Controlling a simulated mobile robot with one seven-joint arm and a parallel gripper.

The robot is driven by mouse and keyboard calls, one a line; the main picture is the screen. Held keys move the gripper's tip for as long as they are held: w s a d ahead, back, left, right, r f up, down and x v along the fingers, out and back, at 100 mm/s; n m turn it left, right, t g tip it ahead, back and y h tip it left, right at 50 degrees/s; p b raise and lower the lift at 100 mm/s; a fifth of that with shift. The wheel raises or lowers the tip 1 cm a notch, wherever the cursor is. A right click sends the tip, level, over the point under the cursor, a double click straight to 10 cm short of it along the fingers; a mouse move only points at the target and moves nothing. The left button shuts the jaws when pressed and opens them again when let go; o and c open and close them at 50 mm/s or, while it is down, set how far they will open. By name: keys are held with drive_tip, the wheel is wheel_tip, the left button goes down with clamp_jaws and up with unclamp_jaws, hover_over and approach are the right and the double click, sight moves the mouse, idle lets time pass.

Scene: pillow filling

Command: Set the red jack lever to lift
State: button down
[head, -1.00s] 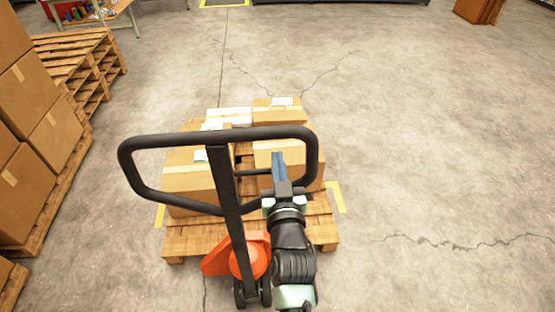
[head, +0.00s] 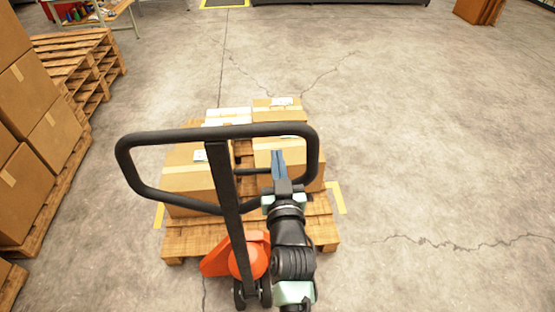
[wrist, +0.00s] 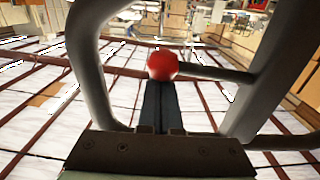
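The red jack lever shows as a round red knob (wrist: 162,65) in the wrist view, inside the loop of the black handle. In the head view the knob is hidden, likely behind my gripper. The black pallet jack handle (head: 225,175) stands up in front of the loaded pallet; its frame also shows in the wrist view (wrist: 88,60). My gripper (head: 278,153) is at the right part of the handle loop. Its fingers (wrist: 161,85) lie together, shut, with the tips right at the knob. Whether they touch it I cannot tell.
The orange jack base (head: 245,258) sits at the front of a wooden pallet (head: 195,240) carrying several cardboard boxes (head: 185,180). More boxes (head: 25,190) and stacked pallets (head: 75,60) stand at the left. The concrete floor to the right is clear.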

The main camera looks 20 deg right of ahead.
drive_tip(key=shift+f+b, duration=0.75)
drive_tip(key=shift+f, duration=0.2)
drive_tip(key=shift+r+p, duration=1.65)
drive_tip(key=shift+r, duration=0.35)
drive_tip(key=v, duration=1.3)
drive_tip(key=shift+p, duration=0.3)
